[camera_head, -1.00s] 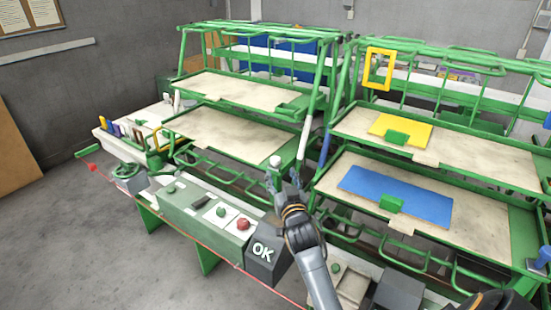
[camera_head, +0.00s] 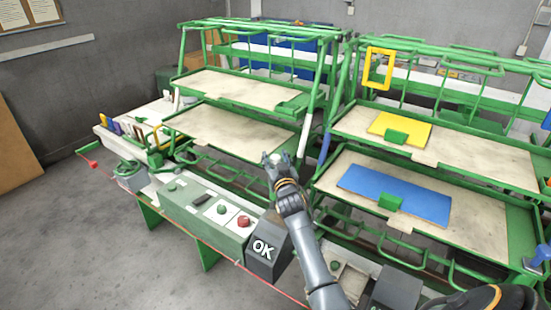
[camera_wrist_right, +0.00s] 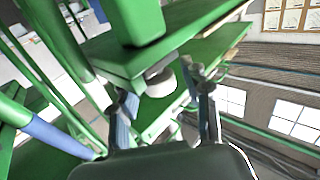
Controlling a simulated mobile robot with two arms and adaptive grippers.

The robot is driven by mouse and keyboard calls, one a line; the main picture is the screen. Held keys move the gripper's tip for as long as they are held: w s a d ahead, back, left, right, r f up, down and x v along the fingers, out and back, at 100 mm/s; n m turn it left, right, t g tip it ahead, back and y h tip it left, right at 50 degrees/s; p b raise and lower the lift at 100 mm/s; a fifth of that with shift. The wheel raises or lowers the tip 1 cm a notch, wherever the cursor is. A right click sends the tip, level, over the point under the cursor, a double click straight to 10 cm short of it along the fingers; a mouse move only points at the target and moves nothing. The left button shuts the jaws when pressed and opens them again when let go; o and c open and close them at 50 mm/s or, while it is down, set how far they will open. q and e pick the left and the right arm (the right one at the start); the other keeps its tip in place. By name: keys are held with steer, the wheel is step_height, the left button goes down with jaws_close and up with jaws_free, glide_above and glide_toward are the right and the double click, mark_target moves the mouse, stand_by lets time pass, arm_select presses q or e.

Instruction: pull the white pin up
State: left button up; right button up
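My right gripper (camera_head: 277,160) is raised in the middle of the head view, at the near corner between the two green racks. A small white cylinder, the white pin (camera_wrist_right: 161,83), shows between its fingertips in the right wrist view, against the edge of a green part. My right gripper also shows in the right wrist view (camera_wrist_right: 168,88). Its two fingers are apart, with a gap visible on each side of the pin. In the head view the fingers largely hide the pin and the green part under it. My left gripper is not in view.
A control box (camera_head: 205,212) with green and red buttons and a dark OK block (camera_head: 265,248) lie left of my arm. A white tube (camera_head: 305,134) and a blue tube (camera_head: 324,149) stand close behind the gripper. Green rack rails surround it.

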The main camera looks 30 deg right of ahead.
mark_target(276, 157)
jaws_close()
steer(key=shift+r, duration=0.1)
step_height(276, 157, up, 3)
steer(key=p, duration=0.2)
steer(key=shift+w+p, duration=0.1)
steer(key=shift+p, duration=0.2)
steer(key=shift+o, duration=1.3)
jaws_free()
steer(key=shift+o, duration=0.4)
steer(key=shift+s+r, duration=0.15)
steer(key=shift+s, duration=0.05)
